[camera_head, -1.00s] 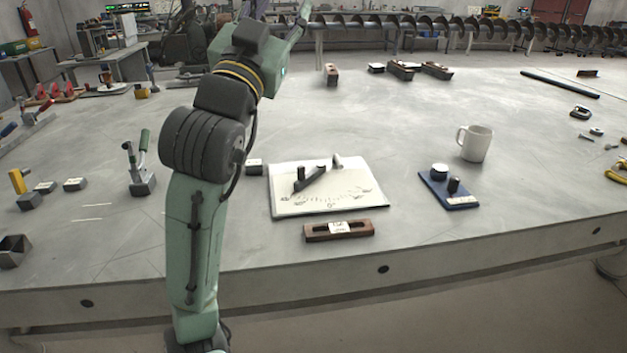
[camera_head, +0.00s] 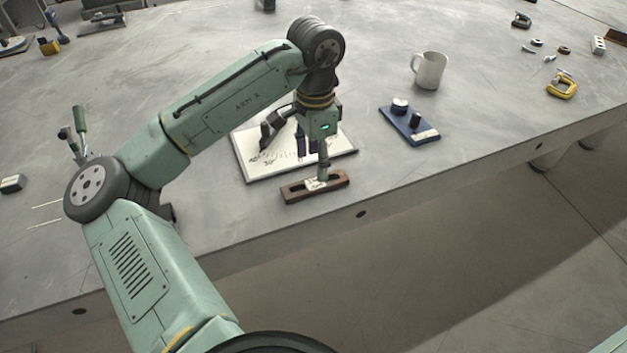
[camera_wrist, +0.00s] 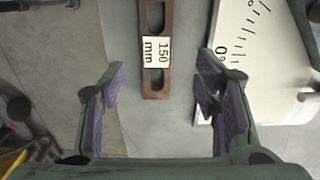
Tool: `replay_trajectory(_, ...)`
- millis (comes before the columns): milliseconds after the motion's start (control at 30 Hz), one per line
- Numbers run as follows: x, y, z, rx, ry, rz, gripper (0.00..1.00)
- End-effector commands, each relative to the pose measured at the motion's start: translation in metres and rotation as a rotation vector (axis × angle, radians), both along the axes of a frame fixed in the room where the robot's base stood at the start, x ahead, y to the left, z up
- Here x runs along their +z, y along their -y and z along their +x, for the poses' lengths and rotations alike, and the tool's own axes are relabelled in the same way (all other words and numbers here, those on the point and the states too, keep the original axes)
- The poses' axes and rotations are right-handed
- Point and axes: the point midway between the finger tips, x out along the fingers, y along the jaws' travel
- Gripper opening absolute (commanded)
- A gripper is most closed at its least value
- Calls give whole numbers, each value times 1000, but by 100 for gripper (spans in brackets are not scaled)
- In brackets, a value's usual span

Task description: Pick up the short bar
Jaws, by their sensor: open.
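A brown slotted bar (camera_head: 296,192) with a white label lies on the table, in front of the white dial board (camera_head: 250,170). In the wrist view the bar (camera_wrist: 155,85) runs up from the picture's middle, and its label reads 150 mm. My gripper (camera_head: 323,172) points down above the bar. In the wrist view my gripper (camera_wrist: 163,72) is open, with one finger to each side of the bar and clear gaps between. The bar's lower end in that view lies between the fingers. No other bar is clearly visible now.
A blue block (camera_head: 409,124) with two dark-sided knobs and a white mug (camera_head: 429,70) stand right of the board. A yellow clamp (camera_head: 562,86) lies farther right. The table's front edge (camera_head: 360,214) is close in front of the bar.

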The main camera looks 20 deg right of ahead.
Motion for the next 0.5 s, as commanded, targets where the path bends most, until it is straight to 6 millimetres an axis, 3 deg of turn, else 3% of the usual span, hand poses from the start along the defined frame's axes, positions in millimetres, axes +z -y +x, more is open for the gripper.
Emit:
replay_trajectory(167, -12, -1, -2, 0, -1, -1, 57)
replay_trajectory(500, -55, 0, -5, 0, 0, -3, 57)
